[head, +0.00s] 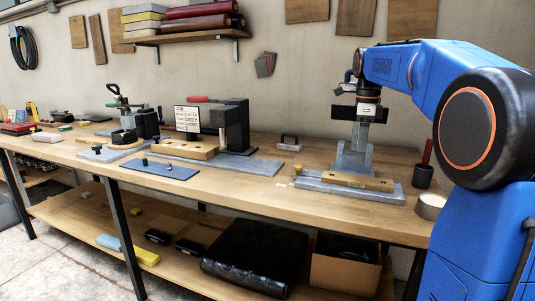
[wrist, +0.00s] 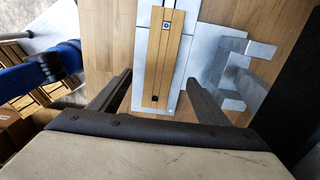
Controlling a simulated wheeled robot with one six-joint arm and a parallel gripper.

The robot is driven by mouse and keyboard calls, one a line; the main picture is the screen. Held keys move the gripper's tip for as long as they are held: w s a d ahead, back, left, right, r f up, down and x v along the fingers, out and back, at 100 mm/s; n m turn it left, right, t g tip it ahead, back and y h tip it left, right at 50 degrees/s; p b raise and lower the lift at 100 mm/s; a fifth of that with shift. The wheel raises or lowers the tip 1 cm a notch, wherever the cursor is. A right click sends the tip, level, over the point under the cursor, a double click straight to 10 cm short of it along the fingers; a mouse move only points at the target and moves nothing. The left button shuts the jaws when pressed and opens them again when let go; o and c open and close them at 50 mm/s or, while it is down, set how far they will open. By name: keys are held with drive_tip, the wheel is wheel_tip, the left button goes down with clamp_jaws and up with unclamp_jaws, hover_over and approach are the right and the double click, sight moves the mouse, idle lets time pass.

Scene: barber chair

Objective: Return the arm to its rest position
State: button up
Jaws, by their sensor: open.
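My gripper (wrist: 160,80) is open and empty in the wrist view, its two dark fingers spread apart. Beyond and between them lies a wooden block (wrist: 164,50) with a dark line along it, on a grey metal plate (wrist: 142,72). In the head view my blue arm comes in from the right, and my gripper (head: 360,112) is above the right end of the bench, over the wooden block (head: 358,181). A grey upright bracket (head: 352,160) stands behind the block, below the gripper; the fingertips are hard to make out there.
The workbench (head: 255,180) holds a black-framed fixture (head: 236,125) with a card (head: 187,119) and a blue-grey mat (head: 159,169) at left. A dark cup (head: 423,177) and a round tin (head: 431,206) stand near my arm. A wall shelf (head: 190,35) is at upper left.

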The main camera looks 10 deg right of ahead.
drive_tip(key=s+a+f+n, duration=0.2)
drive_tip(key=s+a+n, duration=0.1)
drive_tip(key=s+n, duration=0.1)
drive_tip(key=s+a+f+n+t, duration=0.1)
drive_tip(key=s+a+f+n, duration=0.2)
drive_tip(key=s, duration=0.3)
drive_tip(key=s+a+f+n+t, duration=0.1)
drive_tip(key=s+a+f+n, duration=0.1)
drive_tip(key=s+a+n, duration=0.2)
drive_tip(key=shift+s+a+f+n, duration=0.1)
drive_tip(key=shift+s+a+n, duration=0.05)
drive_tip(key=shift+s+n, duration=0.25)
drive_tip(key=shift+s+a+f+n, duration=0.1)
drive_tip(key=shift+s+n, duration=0.2)
drive_tip(key=shift+s, duration=0.1)
drive_tip(key=s+a+f+n+t, duration=0.1)
drive_tip(key=s+a+f+n, duration=0.1)
drive_tip(key=s+f+n, duration=0.4)
drive_tip(key=s+a+f+n+t, duration=0.1)
drive_tip(key=s+a+f+n, duration=0.2)
drive_tip(key=s+f+n, duration=0.3)
wheel_tip(320, 180, down, 3)
drive_tip(key=s, duration=0.2)
drive_tip(key=shift+s+a+t, duration=0.15)
drive_tip(key=shift+s+t, duration=0.15)
drive_tip(key=shift+t, duration=0.1)
